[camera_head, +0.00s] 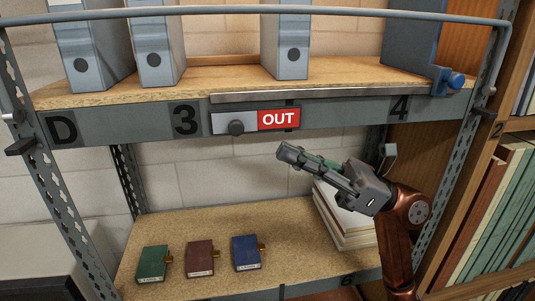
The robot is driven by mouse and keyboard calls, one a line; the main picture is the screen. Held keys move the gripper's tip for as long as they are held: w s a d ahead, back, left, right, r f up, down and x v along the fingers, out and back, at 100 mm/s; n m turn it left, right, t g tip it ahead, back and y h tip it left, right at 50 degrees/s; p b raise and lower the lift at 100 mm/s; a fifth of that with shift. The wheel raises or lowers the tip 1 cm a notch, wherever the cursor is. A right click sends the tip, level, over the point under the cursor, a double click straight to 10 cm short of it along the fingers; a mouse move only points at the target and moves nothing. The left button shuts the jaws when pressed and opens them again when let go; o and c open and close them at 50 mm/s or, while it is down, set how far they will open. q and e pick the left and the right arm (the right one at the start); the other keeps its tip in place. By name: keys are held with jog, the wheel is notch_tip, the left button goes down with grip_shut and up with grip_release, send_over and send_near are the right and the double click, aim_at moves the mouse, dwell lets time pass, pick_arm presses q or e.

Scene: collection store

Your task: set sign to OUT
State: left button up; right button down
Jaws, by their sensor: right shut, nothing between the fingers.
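The sign (278,119) is on the front edge of the upper shelf, between the numbers 3 and 4. It shows white OUT letters on red. My right gripper (283,152) is shut and empty. In the picture it is just below and to the right of the sign, apart from the knob, with its fingers pointing left. My left gripper is not in view.
Several grey-blue binders (154,58) stand on the upper shelf (210,76). A blue bookend (413,42) is at its right. Green, red and blue small books (246,253) lie on the lower shelf, with a stack of papers (345,220) behind my right arm. A bookcase is at far right.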

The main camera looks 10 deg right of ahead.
jog(key=b+v, duration=0.1)
jog(key=v, duration=0.6)
jog(key=shift+d+b, duration=0.25)
jog(key=shift+b, duration=0.1)
jog(key=shift+s+a, duration=0.1)
